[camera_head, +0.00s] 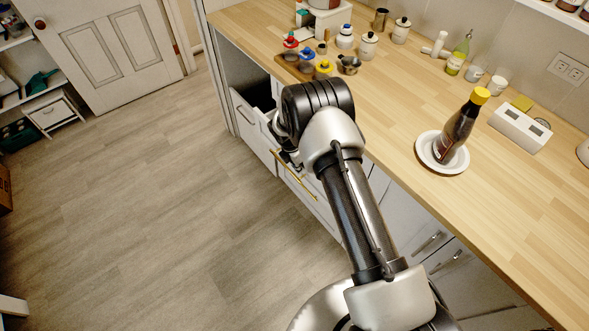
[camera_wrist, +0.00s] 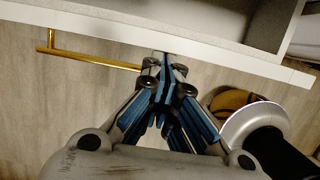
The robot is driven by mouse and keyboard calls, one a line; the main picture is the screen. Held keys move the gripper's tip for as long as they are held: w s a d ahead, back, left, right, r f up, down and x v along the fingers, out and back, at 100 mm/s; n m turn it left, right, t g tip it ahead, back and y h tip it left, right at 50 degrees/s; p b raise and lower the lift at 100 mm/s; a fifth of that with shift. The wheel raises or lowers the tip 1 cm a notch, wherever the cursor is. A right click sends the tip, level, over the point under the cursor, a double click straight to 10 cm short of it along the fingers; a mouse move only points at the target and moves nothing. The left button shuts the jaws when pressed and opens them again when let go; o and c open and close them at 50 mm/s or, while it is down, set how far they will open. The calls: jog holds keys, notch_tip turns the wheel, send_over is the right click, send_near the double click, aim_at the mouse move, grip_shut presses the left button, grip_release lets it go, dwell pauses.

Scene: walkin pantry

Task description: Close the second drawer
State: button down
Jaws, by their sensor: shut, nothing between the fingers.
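A white drawer (camera_wrist: 225,57) stands pulled out in the wrist view, its grey inside at the top and its long brass handle (camera_wrist: 95,57) on the outer face at left. The brass handle also shows in the head view (camera_head: 294,176), below my gripper. My gripper (camera_wrist: 163,62) is shut and empty, its fingertips close to the outer face, right of the handle. I cannot tell whether they touch it. In the head view my arm hides most of the gripper and much of this drawer.
Another white drawer front (camera_head: 252,128) with a dark opening behind it is at left. The wooden counter (camera_head: 420,95) above carries a bottle (camera_head: 461,128) on a white plate (camera_head: 425,150), jars and small items. The floor (camera_head: 160,200) left of the cabinets is clear.

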jog(key=shift+w+d, duration=0.2)
jog(key=shift+d, duration=0.05)
dwell(0.3)
